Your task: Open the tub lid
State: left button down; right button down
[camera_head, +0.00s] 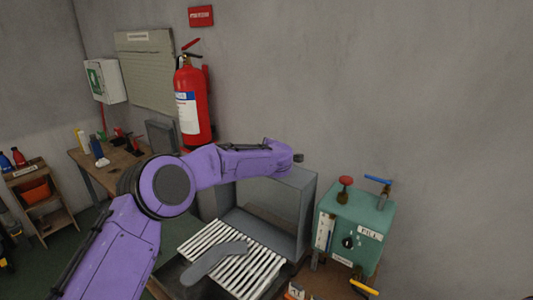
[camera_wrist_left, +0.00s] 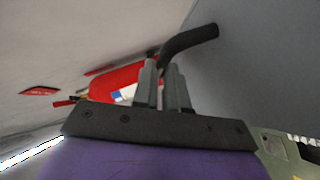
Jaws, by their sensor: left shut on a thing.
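The grey tub lid (camera_head: 308,212) stands raised, its hollow inner side facing forward, behind a slatted white rack (camera_head: 235,250). A flat grey sock-shaped form (camera_head: 215,262) lies on the rack. My left gripper (camera_head: 298,158) is at the top edge of the lid. In the left wrist view my left gripper (camera_wrist_left: 167,75) is shut on a dark curved handle (camera_wrist_left: 190,40), beside the lid's broad grey face (camera_wrist_left: 260,70). My arm hides part of the tub's left side. My right gripper is not in view.
A teal box with valves and a "FILL" label (camera_head: 372,234) stands close to the right of the lid. A red fire extinguisher (camera_head: 192,105) hangs on the wall behind my arm. A wooden bench (camera_head: 118,158) is at the left. The wall at upper right is clear.

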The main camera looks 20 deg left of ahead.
pick_arm(q)
jog(key=shift+a+r, duration=0.2)
jog(key=shift+r, duration=0.5)
jog(key=c, duration=1.2)
grip_release()
jog(key=shift+s, duration=0.1)
jog(key=shift+o, duration=0.2)
jog(key=shift+s, duration=0.25)
jog(key=shift+s+d+f+b, duration=0.1)
jog(key=shift+s+d+b, duration=0.2)
jog(key=shift+b, duration=0.15)
jog(key=b+v, duration=0.4)
jog(key=v, duration=0.6)
jog(key=shift+w+a, duration=0.1)
